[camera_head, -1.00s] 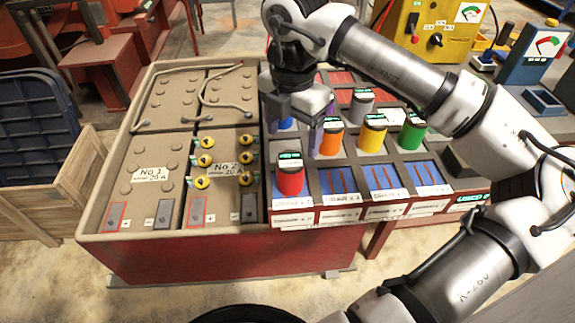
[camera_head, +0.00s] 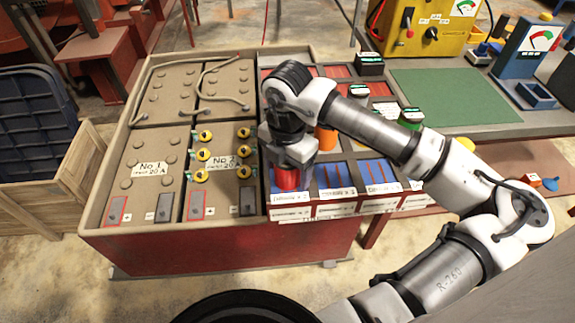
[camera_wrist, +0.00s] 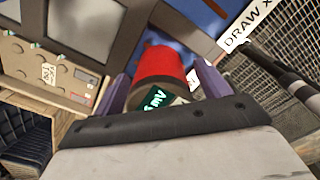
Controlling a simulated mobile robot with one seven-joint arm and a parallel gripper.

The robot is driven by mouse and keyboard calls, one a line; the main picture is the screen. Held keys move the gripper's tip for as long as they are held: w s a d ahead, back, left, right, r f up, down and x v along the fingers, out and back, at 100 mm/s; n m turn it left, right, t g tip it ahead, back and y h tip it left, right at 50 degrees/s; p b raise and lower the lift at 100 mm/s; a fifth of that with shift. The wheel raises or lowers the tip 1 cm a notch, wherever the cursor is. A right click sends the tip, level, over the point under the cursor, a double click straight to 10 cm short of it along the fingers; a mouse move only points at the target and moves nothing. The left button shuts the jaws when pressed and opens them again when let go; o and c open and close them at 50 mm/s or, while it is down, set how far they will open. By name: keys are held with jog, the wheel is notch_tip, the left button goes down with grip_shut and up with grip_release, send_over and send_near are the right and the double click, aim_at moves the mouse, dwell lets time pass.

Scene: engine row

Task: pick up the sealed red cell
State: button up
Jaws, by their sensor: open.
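The red cell (camera_head: 287,180) stands upright in the front left compartment of the rack. Its top is hidden by my gripper in the head view. My gripper (camera_head: 291,168) is right over it and points down. In the wrist view the red cell (camera_wrist: 160,66) lies between the two purple fingers of my gripper (camera_wrist: 163,80), with a green display on its dark top. The fingers are open, one on each side of the cell. I cannot tell whether either finger touches it.
The rack (camera_head: 332,196) also holds an orange cell (camera_head: 326,138) and a green cell (camera_head: 411,119), partly behind my arm. The tan battery tray (camera_head: 100,235) adjoins on the left. A green mat (camera_head: 440,95) lies on the bench at the right.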

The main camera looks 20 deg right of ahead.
jog(key=c, duration=1.4)
jog(key=shift+r, duration=0.2)
jog(key=shift+c, duration=0.2)
